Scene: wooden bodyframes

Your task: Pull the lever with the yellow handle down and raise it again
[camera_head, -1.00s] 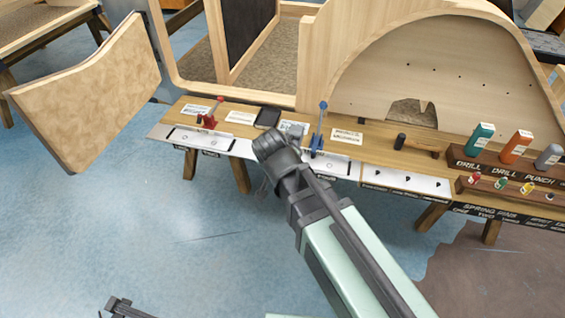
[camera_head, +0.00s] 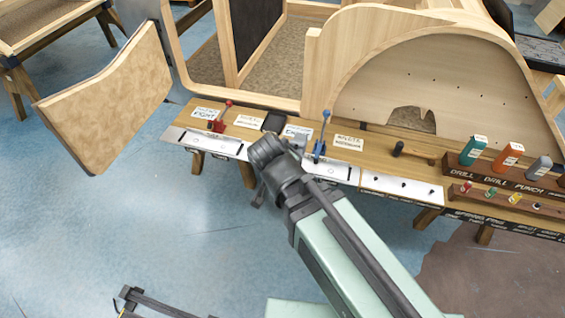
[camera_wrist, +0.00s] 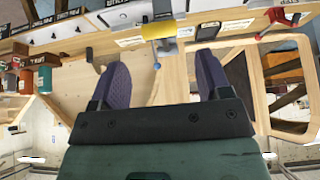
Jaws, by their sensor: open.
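The yellow handle (camera_wrist: 158,30) shows in the wrist view as a short sideways cylinder on a grey lever part. It lies beyond my gripper (camera_wrist: 160,66), centred above the gap between the two fingertips and apart from them. My gripper is open and empty, with purple inner pads. A small blue ball (camera_wrist: 157,66) shows in the gap. In the head view my wrist (camera_head: 272,160) is in front of the bench, left of a blue lever (camera_head: 321,138). The yellow handle does not show there, and the fingers are mostly hidden.
The bench (camera_head: 375,155) carries a red lever (camera_head: 220,118), a hammer (camera_head: 410,151), and coloured bottles (camera_head: 507,156) at right. A curved wooden frame (camera_head: 390,70) stands behind. A wooden panel (camera_head: 105,98) stands at left.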

